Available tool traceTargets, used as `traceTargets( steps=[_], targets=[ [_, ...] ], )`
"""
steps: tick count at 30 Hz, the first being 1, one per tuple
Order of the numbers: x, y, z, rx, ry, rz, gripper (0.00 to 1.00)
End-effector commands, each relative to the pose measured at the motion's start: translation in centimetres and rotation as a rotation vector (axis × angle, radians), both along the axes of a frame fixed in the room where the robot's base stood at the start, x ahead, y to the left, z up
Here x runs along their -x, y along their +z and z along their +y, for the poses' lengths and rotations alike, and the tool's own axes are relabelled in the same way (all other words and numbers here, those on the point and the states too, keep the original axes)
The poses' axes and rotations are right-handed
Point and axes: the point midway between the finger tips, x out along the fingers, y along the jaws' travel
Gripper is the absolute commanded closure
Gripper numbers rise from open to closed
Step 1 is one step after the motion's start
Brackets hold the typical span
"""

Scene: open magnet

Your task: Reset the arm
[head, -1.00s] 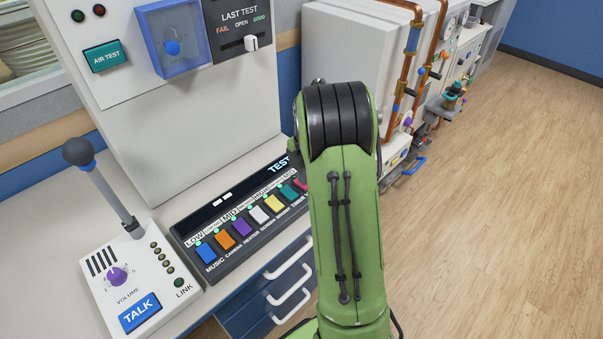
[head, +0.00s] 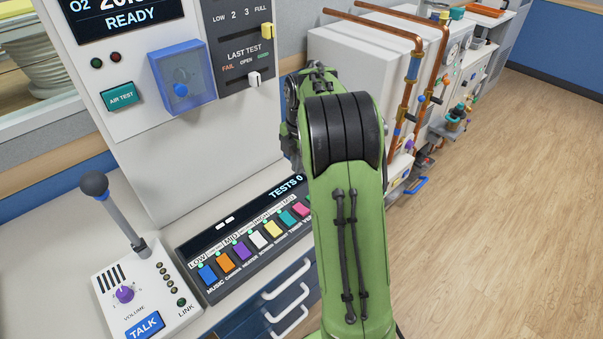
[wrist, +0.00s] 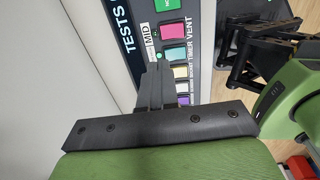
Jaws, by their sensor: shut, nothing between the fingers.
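My green arm (head: 350,210) rises through the middle of the head view, with its black ribbed joint at the top. My gripper is not visible there; the arm hides it. In the wrist view my gripper (wrist: 155,82) shows as dark fingers pressed together, empty, in front of the button console (wrist: 205,60). The console's pink, teal, yellow and purple keys show beyond and beside the fingers. I cannot tell how far the fingertips are from the console.
The console (head: 190,247) lies on the counter beside the talk box (head: 142,290) with its upright microphone (head: 95,185). A white panel (head: 190,150) with a blue-covered knob (head: 180,88) stands behind. Copper pipes (head: 410,75) are at the right. Wooden floor (head: 500,200) is open.

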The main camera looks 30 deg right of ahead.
Motion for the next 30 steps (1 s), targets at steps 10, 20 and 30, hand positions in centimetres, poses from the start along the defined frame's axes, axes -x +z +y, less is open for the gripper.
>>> traceTargets(
  steps=[10,20,30],
  targets=[
    [-0.1,0.6,0.0,0.000,0.001,0.000,1.00],
    [0.1,1.5,0.6,-0.003,-0.028,-0.010,1.00],
    [11.6,15.1,12.8,-0.174,-0.850,-0.191,1.00]
  ],
)
